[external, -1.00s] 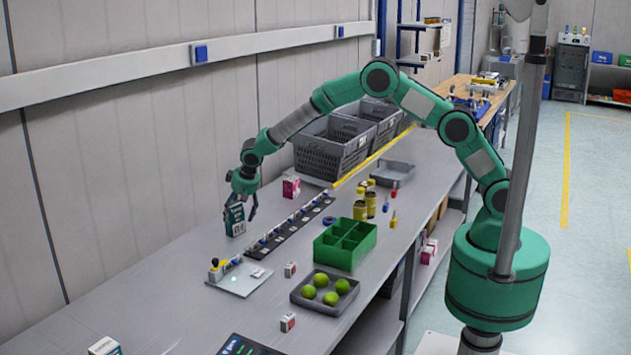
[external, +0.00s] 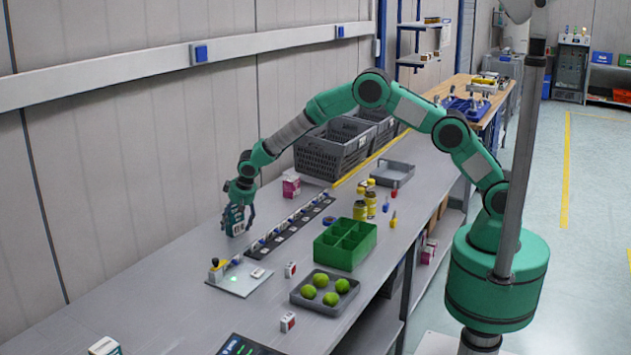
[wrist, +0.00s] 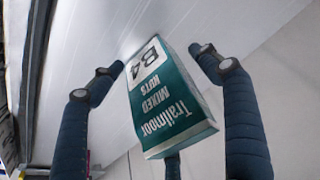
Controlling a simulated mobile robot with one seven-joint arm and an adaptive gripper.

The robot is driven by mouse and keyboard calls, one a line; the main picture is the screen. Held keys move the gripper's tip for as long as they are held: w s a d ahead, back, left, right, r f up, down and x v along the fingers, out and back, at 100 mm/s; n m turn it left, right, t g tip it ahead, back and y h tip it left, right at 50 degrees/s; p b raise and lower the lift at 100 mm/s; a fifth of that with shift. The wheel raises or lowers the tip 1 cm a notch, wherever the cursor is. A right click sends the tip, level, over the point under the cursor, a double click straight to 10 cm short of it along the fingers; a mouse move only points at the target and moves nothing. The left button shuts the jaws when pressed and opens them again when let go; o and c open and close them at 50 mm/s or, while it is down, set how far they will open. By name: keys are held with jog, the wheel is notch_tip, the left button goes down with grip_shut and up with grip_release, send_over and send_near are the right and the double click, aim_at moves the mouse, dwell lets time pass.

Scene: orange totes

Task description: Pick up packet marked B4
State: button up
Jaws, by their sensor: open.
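The packet marked B4 (external: 234,222) is a small teal and white box standing on the grey bench, left of the dark strip. In the wrist view the packet (wrist: 172,103) shows "B4" on a white label and "Trailmoor Mixed Nuts", upside down. My gripper (external: 237,229) is open and reaches down over the packet, with a finger on either side. In the wrist view the gripper (wrist: 157,58) shows a gap between each finger and the packet. The packet's lower end and the bench contact are partly hidden in the external view.
A black strip with small parts (external: 288,232) lies just right of the packet. A pink box (external: 291,186) stands behind. A green divided bin (external: 345,260), a tray of green balls (external: 350,294) and a pale plate (external: 242,284) are nearer. The bench left of the packet is clear.

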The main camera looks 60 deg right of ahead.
dwell(0.5)
jog(key=c, duration=1.7)
